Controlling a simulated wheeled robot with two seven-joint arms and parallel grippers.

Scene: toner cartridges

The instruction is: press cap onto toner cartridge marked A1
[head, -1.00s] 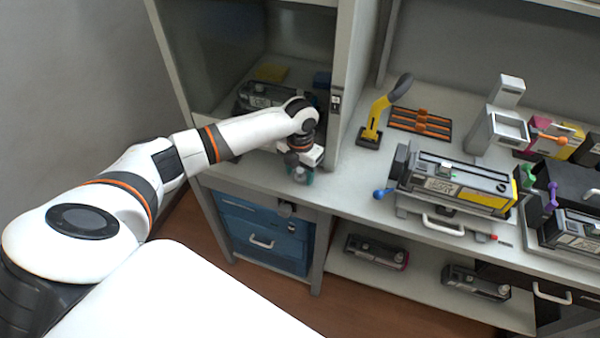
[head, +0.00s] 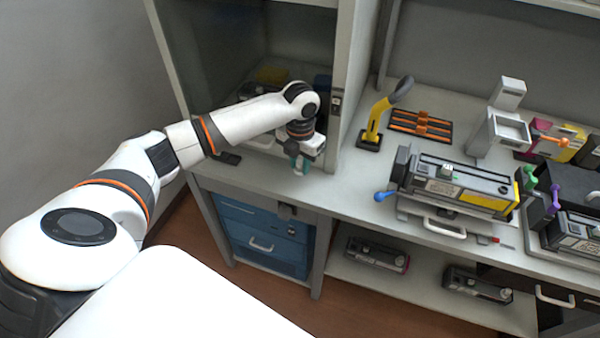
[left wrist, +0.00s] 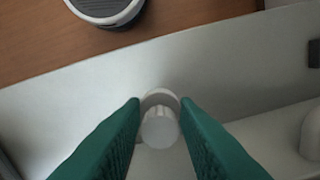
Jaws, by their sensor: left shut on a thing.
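My left gripper (head: 299,168) has green fingers and is at the front edge of the bench, by the cabinet's right post. In the left wrist view its fingers (left wrist: 160,108) are shut on a small white round cap (left wrist: 160,128). A dark toner cartridge (head: 246,92) in the cabinet is mostly hidden behind my left arm. A large grey and yellow cartridge (head: 458,184) lies on the bench to the right. I cannot read an A1 mark on any cartridge. My right gripper is not in view.
The cabinet post (head: 343,85) stands close to the right of my left gripper. A yellow lever tool (head: 374,122) and an orange-barred rack (head: 421,124) stand farther right. More cartridges (head: 376,254) lie on the lower shelf. Bare bench lies between gripper and large cartridge.

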